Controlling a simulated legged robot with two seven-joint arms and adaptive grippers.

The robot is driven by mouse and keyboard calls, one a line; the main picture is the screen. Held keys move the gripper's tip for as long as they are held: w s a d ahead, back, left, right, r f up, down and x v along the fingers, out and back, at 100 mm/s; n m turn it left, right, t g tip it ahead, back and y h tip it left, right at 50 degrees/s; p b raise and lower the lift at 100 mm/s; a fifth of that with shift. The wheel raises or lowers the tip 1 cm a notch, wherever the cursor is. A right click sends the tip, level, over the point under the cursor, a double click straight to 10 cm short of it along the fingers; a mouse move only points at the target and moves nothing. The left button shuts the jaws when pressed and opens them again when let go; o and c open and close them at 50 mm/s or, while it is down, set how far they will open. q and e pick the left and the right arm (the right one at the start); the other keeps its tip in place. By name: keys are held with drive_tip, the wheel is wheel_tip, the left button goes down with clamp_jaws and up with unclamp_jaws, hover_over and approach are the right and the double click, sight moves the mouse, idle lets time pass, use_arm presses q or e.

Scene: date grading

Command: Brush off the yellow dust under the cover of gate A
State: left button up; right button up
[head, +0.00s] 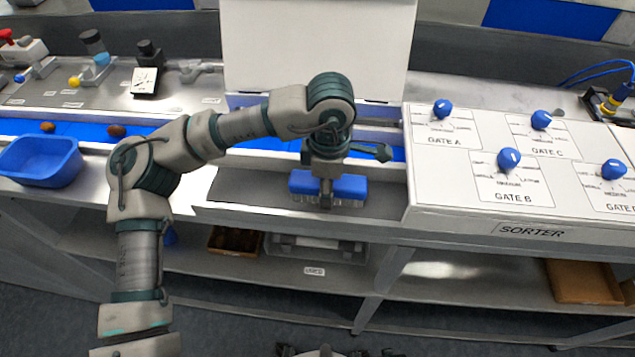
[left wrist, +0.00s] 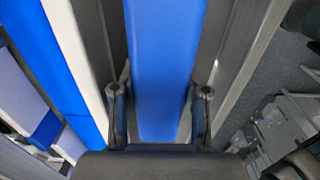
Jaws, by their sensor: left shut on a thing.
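My left gripper (head: 326,187) is shut on a blue brush (head: 349,187), held with its pale bristles down over the grey ledge in front of the blue belt. The brush's blue back also fills the middle of the left wrist view (left wrist: 165,65), between the two fingers (left wrist: 162,95). A large white panel, seemingly the raised cover (head: 318,45), stands upright behind the belt. The gate A knob (head: 442,108) is on the white sorter panel to the right. I cannot make out any yellow dust; my arm and the brush hide part of the area under the cover. My right gripper is not in view.
The sorter panel (head: 430,190) borders the ledge (head: 240,190) on the right. A blue bin (head: 42,160) stands at the left, near two brown dates (head: 117,130) on the belt. A shelf (head: 440,285) runs below.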

sight(299, 177)
use_arm(q)
drive_tip(key=shift+a, duration=0.85)
drive_tip(key=shift+w+a+r+b, duration=0.1)
drive_tip(key=shift+a+b, duration=0.25)
drive_tip(key=shift+a, duration=1.55)
drive_tip(key=shift+a+b, duration=0.3)
drive_tip(key=shift+a, duration=0.9)
drive_tip(key=shift+w+a, duration=0.1)
drive_tip(key=shift+a, duration=1.5)
